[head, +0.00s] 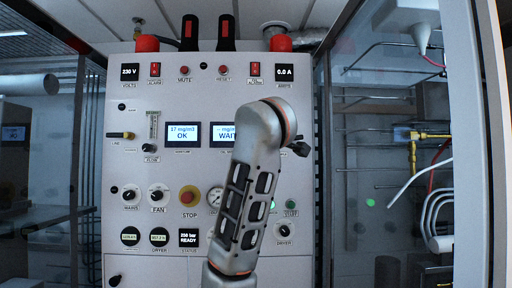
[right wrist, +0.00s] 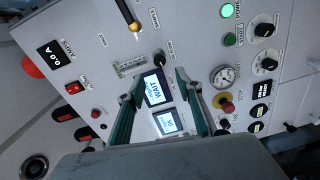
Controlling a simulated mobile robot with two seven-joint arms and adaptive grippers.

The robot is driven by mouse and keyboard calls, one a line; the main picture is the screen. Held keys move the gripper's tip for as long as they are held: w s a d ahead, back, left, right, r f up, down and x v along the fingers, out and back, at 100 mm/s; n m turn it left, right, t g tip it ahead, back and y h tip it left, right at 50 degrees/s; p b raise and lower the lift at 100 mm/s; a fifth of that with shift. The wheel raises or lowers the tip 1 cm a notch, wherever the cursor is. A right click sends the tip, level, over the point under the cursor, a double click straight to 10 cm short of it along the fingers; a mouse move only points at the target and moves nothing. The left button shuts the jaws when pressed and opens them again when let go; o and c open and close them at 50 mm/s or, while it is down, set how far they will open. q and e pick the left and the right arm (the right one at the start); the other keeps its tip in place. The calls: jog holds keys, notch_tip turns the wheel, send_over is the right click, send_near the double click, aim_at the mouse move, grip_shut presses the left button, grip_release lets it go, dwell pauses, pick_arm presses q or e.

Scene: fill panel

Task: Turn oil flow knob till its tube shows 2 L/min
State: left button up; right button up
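In the right wrist view, a small black knob (right wrist: 159,58) sits beside a graduated flow tube (right wrist: 132,66) on the panel; its label and the tube's reading are too small to read. My right gripper (right wrist: 155,86) is open, its two fingers apart with the WAIT display (right wrist: 153,89) showing between them. The knob lies just beyond the fingertips, with nothing held. In the head view, my arm covers this part of the panel. A second tube (head: 153,125) with a black flow knob (head: 150,147) shows at the panel's left. My left gripper is in neither view.
The panel (head: 109,180) also carries a red stop button (head: 188,197), a gauge (head: 215,198), several black knobs and a lever with a yellow tip (right wrist: 133,27) near the tube. A cabinet with pipes (head: 410,133) stands at the right.

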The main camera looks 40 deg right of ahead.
jog(key=shift+v, duration=1.25)
